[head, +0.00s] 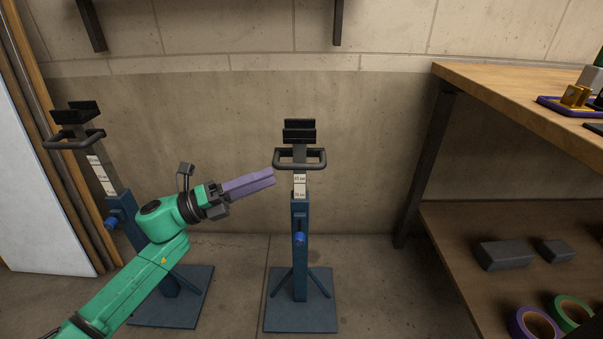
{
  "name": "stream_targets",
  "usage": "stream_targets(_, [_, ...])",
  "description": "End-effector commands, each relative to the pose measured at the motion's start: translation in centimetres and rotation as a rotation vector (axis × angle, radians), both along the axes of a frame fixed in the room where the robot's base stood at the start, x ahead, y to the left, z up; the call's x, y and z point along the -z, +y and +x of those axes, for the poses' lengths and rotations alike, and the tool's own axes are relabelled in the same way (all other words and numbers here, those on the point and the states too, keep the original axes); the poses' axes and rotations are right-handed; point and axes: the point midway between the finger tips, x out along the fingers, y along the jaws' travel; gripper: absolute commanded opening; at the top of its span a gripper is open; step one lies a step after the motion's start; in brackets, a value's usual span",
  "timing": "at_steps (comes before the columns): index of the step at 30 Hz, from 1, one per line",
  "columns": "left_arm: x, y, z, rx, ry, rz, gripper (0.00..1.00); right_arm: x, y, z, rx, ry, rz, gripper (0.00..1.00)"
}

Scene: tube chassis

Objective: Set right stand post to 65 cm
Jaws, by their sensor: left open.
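The right stand (300,225) is upright on a square blue base, with a blue clamp knob (299,239) on its column. Its inner post (300,186) rises from the blue tube and carries small white labels. They seem to read 65 cm above and 70 cm below, the lower one just above the tube's top edge. A dark handle (315,165) and a black cradle top the post. My left gripper (270,178), with purple fingers, is open just left of the post, a little below the handle. I cannot tell whether it touches anything. My right gripper is out of view.
A similar left stand (185,312) is partly behind my left arm. A wooden workbench (500,85) with a lower shelf (450,222) stands at the right, holding dark blocks and tape rolls. Floor is free between the right stand and the workbench.

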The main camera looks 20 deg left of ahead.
Motion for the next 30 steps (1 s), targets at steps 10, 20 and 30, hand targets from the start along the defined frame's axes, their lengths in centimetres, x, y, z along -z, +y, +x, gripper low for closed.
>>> stream_targets(10, [-1.5, -6.1, 4.3, -0.003, 0.002, -0.004, 0.50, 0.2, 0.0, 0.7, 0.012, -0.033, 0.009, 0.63])
stream_targets(20, [-1.6, -6.7, 4.7, -0.002, 0.005, -0.003, 0.46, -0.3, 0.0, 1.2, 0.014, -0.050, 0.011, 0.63])
stream_targets(30, [-1.6, -6.6, 4.7, -0.003, 0.005, -0.004, 0.00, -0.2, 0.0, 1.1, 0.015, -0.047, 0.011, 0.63])
